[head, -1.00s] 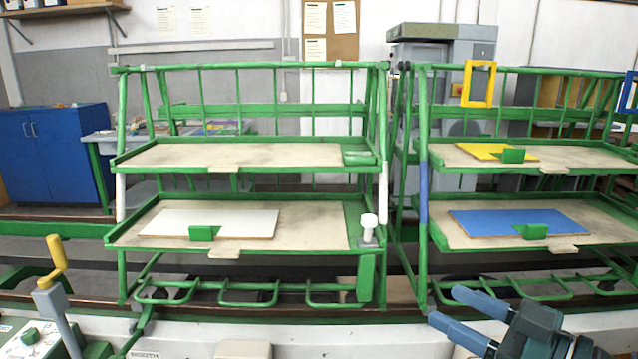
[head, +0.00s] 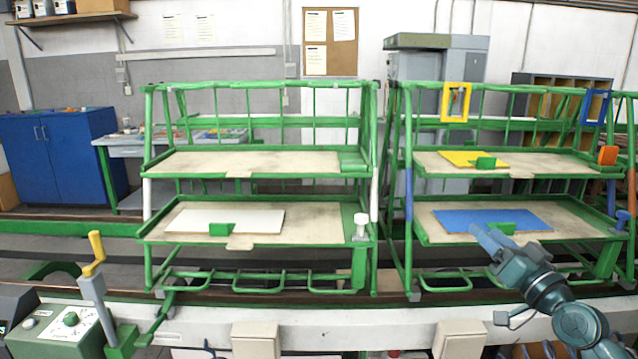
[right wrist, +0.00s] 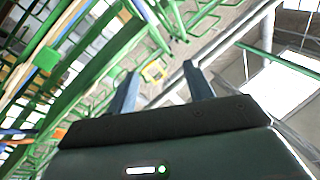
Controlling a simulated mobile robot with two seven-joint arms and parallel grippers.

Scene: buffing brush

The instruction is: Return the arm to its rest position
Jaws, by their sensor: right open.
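My right gripper (head: 492,240) is in the lower right of the head view, in front of the lower shelf of the right rack. Its blue fingers overlap the front edge of the blue board (head: 492,220) in the picture. In the right wrist view its two fingers (right wrist: 160,88) stand apart with nothing between them close by. The gripper is open and empty. My left gripper is not in view.
The right rack holds a yellow board (head: 450,158). A control box (head: 60,335) with a yellow-handled crank (head: 95,250) stands lower left. A pale ledge (head: 330,318) runs below the racks.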

